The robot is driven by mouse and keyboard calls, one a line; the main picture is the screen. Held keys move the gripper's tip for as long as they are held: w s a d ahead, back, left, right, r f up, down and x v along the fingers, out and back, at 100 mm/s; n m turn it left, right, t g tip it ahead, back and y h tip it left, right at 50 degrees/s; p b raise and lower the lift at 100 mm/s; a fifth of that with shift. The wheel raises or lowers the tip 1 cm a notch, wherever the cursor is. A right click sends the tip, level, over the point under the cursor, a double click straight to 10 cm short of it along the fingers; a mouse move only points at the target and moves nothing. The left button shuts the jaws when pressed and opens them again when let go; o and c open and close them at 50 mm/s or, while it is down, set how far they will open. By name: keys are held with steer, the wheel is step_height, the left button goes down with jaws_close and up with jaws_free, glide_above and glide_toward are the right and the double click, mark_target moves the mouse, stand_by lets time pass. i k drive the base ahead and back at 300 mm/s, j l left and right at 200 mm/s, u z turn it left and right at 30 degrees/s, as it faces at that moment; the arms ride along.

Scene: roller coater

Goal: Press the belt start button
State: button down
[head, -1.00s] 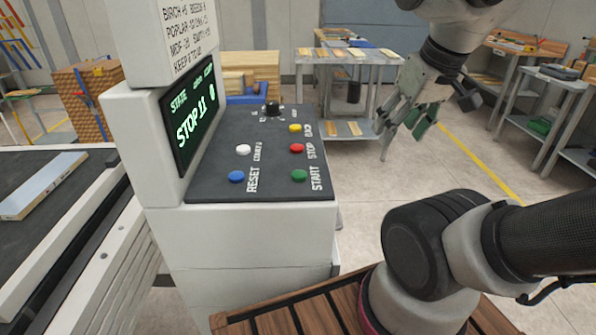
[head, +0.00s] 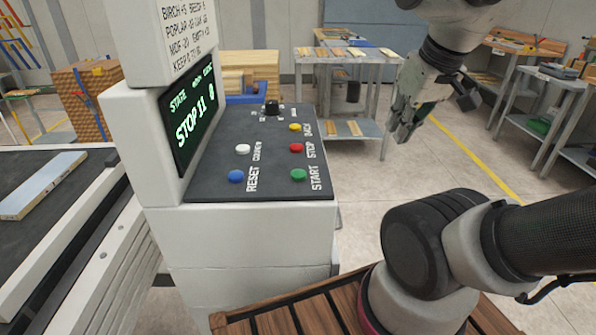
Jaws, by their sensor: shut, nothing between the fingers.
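The control panel (head: 262,172) is a dark sloped face on a white console in the middle of the head view. A green button (head: 299,175) labelled START sits at its near right corner. A red STOP button (head: 296,147) is just behind it, with a yellow button (head: 294,127) farther back. A blue RESET button (head: 236,176) and a white button (head: 243,149) are on the left side.
A conveyor belt (head: 62,212) at the left carries a pale board (head: 42,185). A black knob (head: 271,108) stands at the panel's far end. Metal tables (head: 347,62) with boards stand behind. A slatted wooden surface (head: 290,317) lies at the front. Open floor lies right of the console.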

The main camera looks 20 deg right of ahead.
mark_target(297, 175)
steer(key=k+j, duration=0.1)
steer(key=k, duration=0.4)
steer(key=k+j, duration=0.1)
steer(key=k, duration=0.45)
